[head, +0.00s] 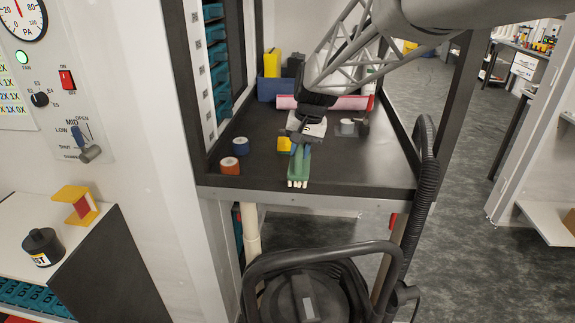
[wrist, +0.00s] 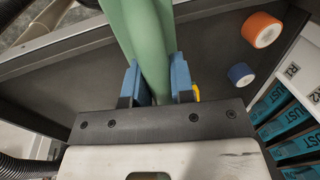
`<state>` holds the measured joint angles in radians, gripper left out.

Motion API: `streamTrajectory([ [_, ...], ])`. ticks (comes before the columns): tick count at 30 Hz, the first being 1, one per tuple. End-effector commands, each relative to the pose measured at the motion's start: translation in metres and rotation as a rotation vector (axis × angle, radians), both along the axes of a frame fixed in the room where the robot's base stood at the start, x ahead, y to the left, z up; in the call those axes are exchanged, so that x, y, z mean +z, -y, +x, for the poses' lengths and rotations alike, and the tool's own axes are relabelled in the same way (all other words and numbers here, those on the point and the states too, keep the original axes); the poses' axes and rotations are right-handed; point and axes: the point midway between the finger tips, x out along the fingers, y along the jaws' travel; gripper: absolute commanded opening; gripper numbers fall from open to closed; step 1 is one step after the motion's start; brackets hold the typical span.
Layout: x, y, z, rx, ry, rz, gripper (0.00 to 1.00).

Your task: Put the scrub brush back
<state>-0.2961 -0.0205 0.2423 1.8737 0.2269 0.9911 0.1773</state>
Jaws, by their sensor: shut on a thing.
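The scrub brush (head: 300,168) has a green body, with white bristles at its near, lower end. My gripper (head: 300,147) is shut on it, over the front part of the dark bench shelf (head: 340,168). In the wrist view the green brush (wrist: 145,35) runs between the two blue fingers of my gripper (wrist: 158,85), which press on it from both sides. The bristles are out of sight in that view. I cannot tell whether the brush touches the shelf.
An orange tape roll (head: 230,166) and a blue roll (head: 240,146) lie on the left. A yellow item (head: 284,144) is beside my gripper. A blue bin (head: 269,89) and pink roll (head: 350,103) stand behind. A black vacuum hose (head: 424,180) rises at the right front.

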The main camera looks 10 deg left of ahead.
Motion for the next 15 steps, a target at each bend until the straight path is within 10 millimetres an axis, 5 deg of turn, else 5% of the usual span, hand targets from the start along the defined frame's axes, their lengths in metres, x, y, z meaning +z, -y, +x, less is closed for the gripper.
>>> streamTrajectory([
  [15, -0.0003, -0.0014, 0.0037, 0.000, 0.001, 0.000, 0.04],
])
